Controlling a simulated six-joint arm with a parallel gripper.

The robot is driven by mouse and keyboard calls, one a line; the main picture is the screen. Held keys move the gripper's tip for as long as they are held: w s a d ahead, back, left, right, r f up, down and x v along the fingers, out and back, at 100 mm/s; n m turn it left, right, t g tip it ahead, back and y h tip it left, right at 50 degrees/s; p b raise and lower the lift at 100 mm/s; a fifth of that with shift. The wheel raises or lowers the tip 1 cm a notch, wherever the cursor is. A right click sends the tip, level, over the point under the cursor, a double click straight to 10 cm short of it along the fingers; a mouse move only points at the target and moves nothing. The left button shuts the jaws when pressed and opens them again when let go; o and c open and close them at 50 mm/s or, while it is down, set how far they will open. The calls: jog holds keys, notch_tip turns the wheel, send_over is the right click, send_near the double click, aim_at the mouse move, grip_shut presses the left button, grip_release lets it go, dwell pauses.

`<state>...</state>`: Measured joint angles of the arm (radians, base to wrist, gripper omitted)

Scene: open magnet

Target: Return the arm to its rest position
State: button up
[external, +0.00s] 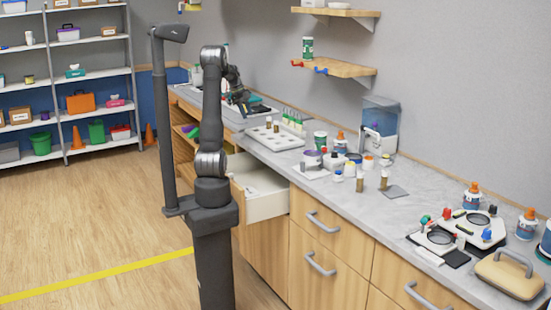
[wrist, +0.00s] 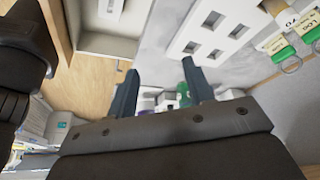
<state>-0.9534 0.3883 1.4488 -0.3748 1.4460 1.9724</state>
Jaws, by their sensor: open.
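My gripper (wrist: 159,67) shows in the wrist view with its two dark fingers spread apart and nothing between them. In the external view my gripper (external: 241,98) is partly hidden behind my own arm, above the far part of the counter. My arm stands upright from its column and bends over at the top toward the counter. Beyond the fingers, the wrist view shows the grey counter (wrist: 158,62) and a white rack with square holes (wrist: 208,38).
A white drawer (external: 268,205) stands open beside my column. The counter (external: 430,190) holds a white holed rack (external: 275,137), bottles, jars and a tray with round plates (external: 478,228). Two wall shelves (external: 345,68) hang above.

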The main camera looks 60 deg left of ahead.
jog(key=shift+w+d+f, duration=0.1)
jog(key=shift+w+d, duration=0.3)
jog(key=shift+w, duration=0.25)
jog(key=shift+w+d, duration=0.4)
jog(key=shift+w, duration=0.2)
jog(key=o, duration=1.2)
jog(key=shift+s, duration=0.1)
jog(key=shift+c, duration=0.2)
jog(key=s+a+f+n+t+h, duration=0.1)
jog(key=s+a+f+n+t, duration=0.15)
jog(key=s+f+n, duration=0.55)
jog(key=s+a+f+n+t+h, duration=0.1)
jog(key=s+a+f+n, duration=0.25)
jog(key=s+n, duration=0.4)
jog(key=s+a+f+n+t+h, duration=0.1)
jog(key=s+a+f+n+t, duration=0.1)
jog(key=s+f+n, duration=0.6)
jog(key=s+d+f+n+t+y, duration=0.3)
jog(key=s+d+f+n+t, duration=0.25)
jog(key=s+f+n, duration=0.45)
jog(key=s+d+f+n+t+y, duration=0.35)
jog(key=s+d+f+n, duration=0.2)
jog(key=s+n, duration=0.55)
jog(key=w+n, duration=0.2)
jog(key=w, duration=1)
jog(key=shift+d+r+t, duration=0.2)
jog(key=shift+t, duration=0.15)
